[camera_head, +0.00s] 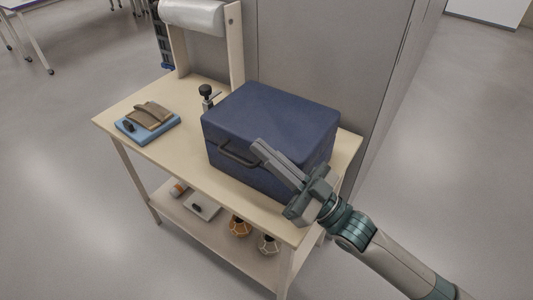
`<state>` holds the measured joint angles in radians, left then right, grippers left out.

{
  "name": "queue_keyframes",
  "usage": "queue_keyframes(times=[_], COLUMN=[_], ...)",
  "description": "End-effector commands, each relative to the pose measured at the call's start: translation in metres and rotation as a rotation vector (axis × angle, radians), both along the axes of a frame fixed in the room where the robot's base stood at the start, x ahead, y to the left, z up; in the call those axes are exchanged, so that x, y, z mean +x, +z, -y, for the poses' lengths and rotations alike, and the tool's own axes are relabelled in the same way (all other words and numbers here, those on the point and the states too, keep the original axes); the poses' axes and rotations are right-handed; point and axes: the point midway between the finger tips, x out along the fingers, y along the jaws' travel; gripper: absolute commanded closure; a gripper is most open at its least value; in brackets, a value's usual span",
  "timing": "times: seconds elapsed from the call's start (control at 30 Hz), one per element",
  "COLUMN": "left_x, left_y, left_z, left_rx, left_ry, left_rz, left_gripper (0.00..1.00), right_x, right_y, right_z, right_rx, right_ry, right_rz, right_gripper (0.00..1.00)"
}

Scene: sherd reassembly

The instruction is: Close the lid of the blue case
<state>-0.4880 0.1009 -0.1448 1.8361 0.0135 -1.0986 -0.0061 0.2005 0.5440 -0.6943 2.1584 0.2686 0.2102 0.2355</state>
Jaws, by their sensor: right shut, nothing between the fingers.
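The blue case (272,112) stands on the wooden table with its lid down, flush with the body as far as I can see. Its dark handle (238,154) is on the front side. My right gripper (259,148) is shut and empty, with its fingertips in front of the case's front face, near the lid's edge. I cannot tell whether they touch the case. The gripper and arm hide part of the case's right front. My left gripper is not in view.
The table (118,112) has a blue tray (146,128) with brown pieces at left and a small dark clamp (206,94) behind the case. A roll holder (194,16) stands at the back. A grey partition (330,50) rises behind. The lower shelf (183,221) holds small pots.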

Motion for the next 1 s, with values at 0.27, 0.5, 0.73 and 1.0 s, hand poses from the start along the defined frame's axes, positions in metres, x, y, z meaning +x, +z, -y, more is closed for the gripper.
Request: queue_keyframes(times=[0.27,0.5,0.73,1.0], left_x=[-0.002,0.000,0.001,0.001], left_y=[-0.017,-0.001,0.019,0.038], left_z=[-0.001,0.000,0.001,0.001], left_rx=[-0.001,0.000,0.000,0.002], left_ry=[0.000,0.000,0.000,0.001], left_rz=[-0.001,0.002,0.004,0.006], left_gripper=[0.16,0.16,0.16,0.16], right_x=[0.000,-0.011,-0.027,-0.040], right_y=[0.003,-0.011,-0.029,-0.041], right_z=[0.005,0.025,0.051,0.072], right_rx=[-0.002,-0.002,-0.003,0.000], right_ry=[-0.001,-0.001,-0.001,-0.001], right_rz=[-0.002,-0.002,-0.003,-0.001], right_gripper=[1.00,1.00,1.00,1.00])
